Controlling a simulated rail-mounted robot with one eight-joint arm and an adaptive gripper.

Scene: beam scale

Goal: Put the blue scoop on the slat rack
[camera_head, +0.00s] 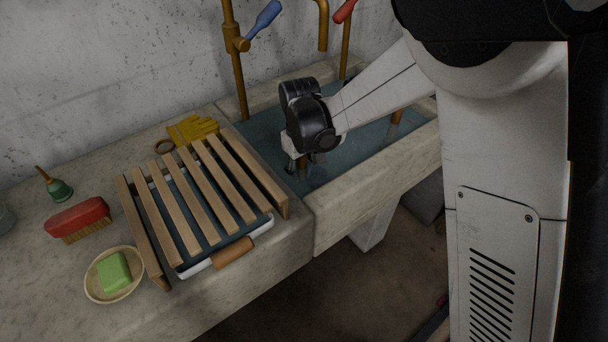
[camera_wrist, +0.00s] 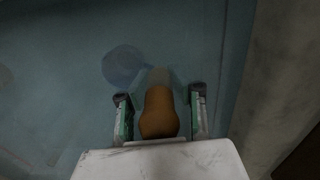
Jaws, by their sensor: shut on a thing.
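The slat rack (camera_head: 205,190), with several pale wooden slats, lies on the stone counter left of the sink. My gripper (camera_head: 302,165) is low in the sink, pointing down. In the wrist view, its fingers (camera_wrist: 160,95) stand either side of a brown handle (camera_wrist: 159,112) and are shut on it. The handle's far part looks dimmed under the water. A faint blue round shape (camera_wrist: 122,66) beside its far end looks like the bowl of the blue scoop. How it joins the handle is unclear.
A white-rimmed tray (camera_head: 265,220) with a brown grip lies under the slats. A yellow cloth (camera_head: 192,130), red brush (camera_head: 78,216) and dish (camera_head: 92,288) with green soap (camera_head: 114,272) surround the rack. The sink wall (camera_head: 350,200) and taps (camera_head: 238,80) stand near my arm.

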